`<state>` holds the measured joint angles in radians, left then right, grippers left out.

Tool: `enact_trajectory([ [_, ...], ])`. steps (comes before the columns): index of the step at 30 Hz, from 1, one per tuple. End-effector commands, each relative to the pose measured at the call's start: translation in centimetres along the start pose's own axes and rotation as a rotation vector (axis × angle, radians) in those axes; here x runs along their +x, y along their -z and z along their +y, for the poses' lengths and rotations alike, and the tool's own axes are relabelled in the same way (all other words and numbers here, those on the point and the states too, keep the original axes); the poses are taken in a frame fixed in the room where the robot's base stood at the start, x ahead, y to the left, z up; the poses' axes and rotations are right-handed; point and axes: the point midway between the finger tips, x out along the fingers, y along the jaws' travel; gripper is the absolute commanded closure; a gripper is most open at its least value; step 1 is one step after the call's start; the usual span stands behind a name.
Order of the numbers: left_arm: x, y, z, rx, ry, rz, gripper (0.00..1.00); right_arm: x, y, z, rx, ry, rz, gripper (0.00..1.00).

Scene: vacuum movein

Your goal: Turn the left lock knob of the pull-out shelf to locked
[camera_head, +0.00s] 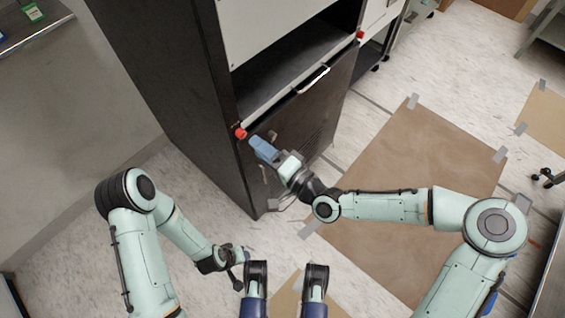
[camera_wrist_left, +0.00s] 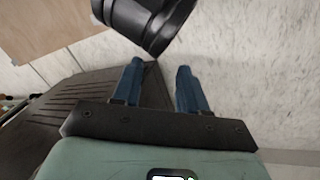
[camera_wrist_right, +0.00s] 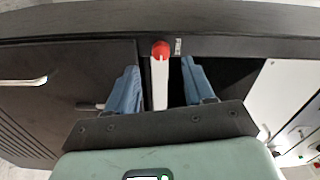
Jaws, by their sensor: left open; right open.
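The left lock knob (camera_head: 240,133) is a small red knob on the left front edge of the dark cabinet (camera_head: 180,90), at the pull-out shelf (camera_head: 270,100). In the right wrist view the red knob (camera_wrist_right: 160,50) lies just beyond the gap between my right fingertips, with a small label beside it. Its turned position cannot be told. My right gripper (camera_head: 259,146) is open, pointing at the knob, with nothing between its fingers; it also shows in its wrist view (camera_wrist_right: 159,72).
A second red knob (camera_head: 360,35) sits at the shelf's right end. A light handle (camera_head: 313,79) is on the dark front below the shelf. Brown sheets (camera_head: 410,170) are taped to the floor at the right. A grey wall (camera_head: 60,130) stands left of the cabinet.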

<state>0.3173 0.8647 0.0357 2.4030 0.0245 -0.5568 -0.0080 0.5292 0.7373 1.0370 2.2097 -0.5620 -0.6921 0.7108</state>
Motion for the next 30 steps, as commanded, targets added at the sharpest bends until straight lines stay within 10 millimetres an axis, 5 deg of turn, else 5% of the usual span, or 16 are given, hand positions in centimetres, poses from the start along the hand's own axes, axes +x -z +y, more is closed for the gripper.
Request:
enact_trajectory([
  [6, -1.5, -1.8, 0.5, 0.005, -0.004, -0.052, 0.57, -4.9, 0.1, -0.2, 0.000, -0.002, 0.002, 0.47],
  [12, -2.3, -3.0, 0.8, 0.007, -0.005, -0.088, 0.57, -7.5, -0.1, -0.2, 0.001, 0.000, -0.002, 0.47],
  [30, -2.5, -3.4, 0.8, 0.008, -0.006, -0.100, 0.57, -8.4, -0.2, -0.1, 0.000, 0.002, -0.004, 0.47],
])
